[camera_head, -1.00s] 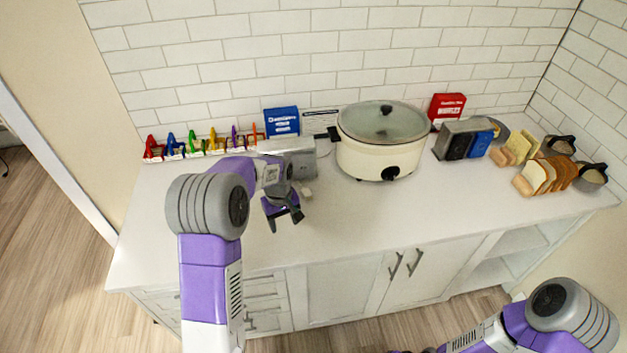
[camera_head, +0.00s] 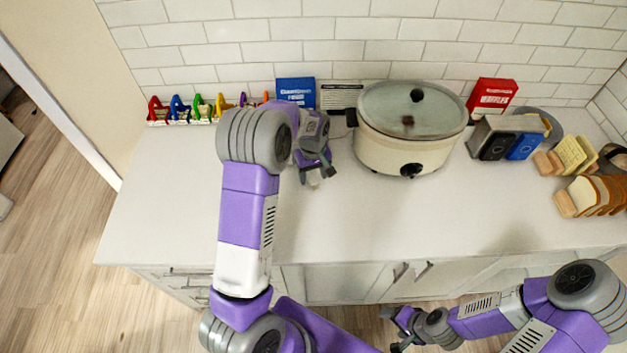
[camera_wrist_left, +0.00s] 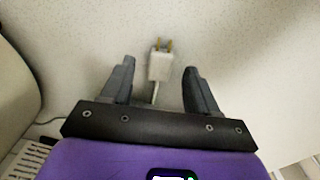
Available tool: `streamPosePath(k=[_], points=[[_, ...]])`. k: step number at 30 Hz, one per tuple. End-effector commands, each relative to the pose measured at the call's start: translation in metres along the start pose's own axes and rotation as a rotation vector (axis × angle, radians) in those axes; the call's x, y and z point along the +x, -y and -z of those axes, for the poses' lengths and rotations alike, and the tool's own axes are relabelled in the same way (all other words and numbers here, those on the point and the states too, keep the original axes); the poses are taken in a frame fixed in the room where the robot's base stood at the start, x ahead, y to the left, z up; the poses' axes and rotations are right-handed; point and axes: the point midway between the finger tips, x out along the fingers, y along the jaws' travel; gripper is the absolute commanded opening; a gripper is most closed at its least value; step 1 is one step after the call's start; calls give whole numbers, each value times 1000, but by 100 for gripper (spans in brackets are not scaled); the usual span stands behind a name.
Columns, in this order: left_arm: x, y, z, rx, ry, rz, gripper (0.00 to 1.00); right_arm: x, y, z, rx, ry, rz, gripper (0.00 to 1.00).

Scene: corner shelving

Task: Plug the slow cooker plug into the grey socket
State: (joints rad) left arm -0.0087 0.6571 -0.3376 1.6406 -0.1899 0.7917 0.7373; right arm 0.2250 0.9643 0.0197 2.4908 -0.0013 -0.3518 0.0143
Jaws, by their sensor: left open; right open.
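The slow cooker (camera_head: 402,152) is cream with a glass lid and stands against the tiled wall. Its white plug (camera_wrist_left: 159,65), with two brass prongs, lies on the counter in the left wrist view, with a cord trailing back between the fingers. My left gripper (camera_wrist_left: 157,70) is open, with one finger on each side of the plug and not closed on it. In the head view my left gripper (camera_head: 322,173) is low over the counter, left of the cooker. My right gripper (camera_head: 395,338) is open and empty in front of the cabinet. I cannot make out the grey socket behind my left arm.
Several coloured clips (camera_head: 197,107) stand along the wall at left, with a blue box (camera_head: 296,92) beside them. The front of the white counter (camera_head: 400,222) is clear.

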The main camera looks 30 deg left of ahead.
Motion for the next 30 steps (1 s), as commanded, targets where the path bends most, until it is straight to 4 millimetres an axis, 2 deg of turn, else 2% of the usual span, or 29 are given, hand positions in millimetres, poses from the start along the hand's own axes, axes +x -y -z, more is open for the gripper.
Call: streamPosePath(k=[3,11,14,23,30], points=[[14,1,0,-1,1,1,60,1,0,0,0,0,0,74],[16,0,1,0,-1,-1,60,1,0,0,0,0,0,74],[16,0,0,0,-1,-1,47,1,0,0,0,0,0,74],[16,0,0,0,-1,-1,1,1,0,0,0,0,0,74],[15,0,1,0,-1,-1,0,1,0,0,0,0,0,74]])
